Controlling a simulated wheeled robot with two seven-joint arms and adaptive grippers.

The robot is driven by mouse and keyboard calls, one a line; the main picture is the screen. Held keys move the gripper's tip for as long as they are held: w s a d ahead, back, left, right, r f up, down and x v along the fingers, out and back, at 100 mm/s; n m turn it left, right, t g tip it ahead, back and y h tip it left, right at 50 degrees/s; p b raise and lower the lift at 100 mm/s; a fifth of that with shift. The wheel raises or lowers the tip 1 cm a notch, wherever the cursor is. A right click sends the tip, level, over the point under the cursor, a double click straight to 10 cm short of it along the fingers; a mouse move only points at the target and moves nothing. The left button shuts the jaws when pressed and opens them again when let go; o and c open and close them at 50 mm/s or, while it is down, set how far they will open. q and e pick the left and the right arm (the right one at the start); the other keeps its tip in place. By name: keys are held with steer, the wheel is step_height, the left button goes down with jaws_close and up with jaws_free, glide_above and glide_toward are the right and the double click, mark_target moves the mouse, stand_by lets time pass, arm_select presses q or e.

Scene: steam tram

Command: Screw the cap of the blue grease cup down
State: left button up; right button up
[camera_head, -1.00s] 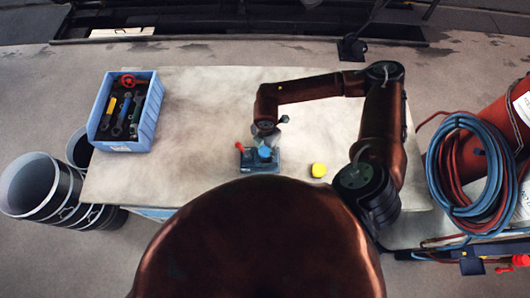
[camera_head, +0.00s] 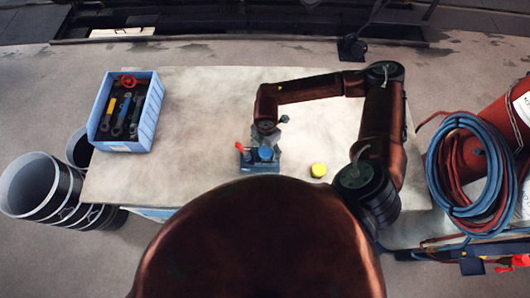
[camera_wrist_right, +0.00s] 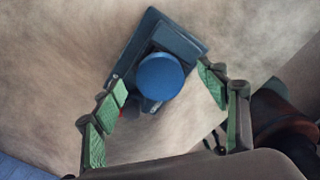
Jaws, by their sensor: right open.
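The blue cap of the grease cup (camera_head: 265,153) sits on a dark blue-grey block (camera_head: 246,166) at the table's near edge. A small red part (camera_head: 239,146) stands at the block's left end. In the right wrist view the round blue cap (camera_wrist_right: 160,77) shows from above, on the block (camera_wrist_right: 183,42). My right gripper (camera_head: 272,137) is just beyond the cap in the head view. In the wrist view its green-padded fingers (camera_wrist_right: 165,92) are spread on either side of the cap, apart from it. How far the cap is threaded is hidden. My left gripper is not in view.
A yellow round cap (camera_head: 318,170) lies right of the block on the pale table (camera_head: 210,100). A blue crate (camera_head: 152,118) of tools stands at the table's left. Buckets (camera_head: 35,185) stand left on the floor; coiled hoses (camera_head: 440,180) lie right.

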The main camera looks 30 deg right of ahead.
steer(key=shift+r, duration=0.15)
steer(key=shift+r+p, duration=1.4)
steer(key=shift+r, duration=0.95)
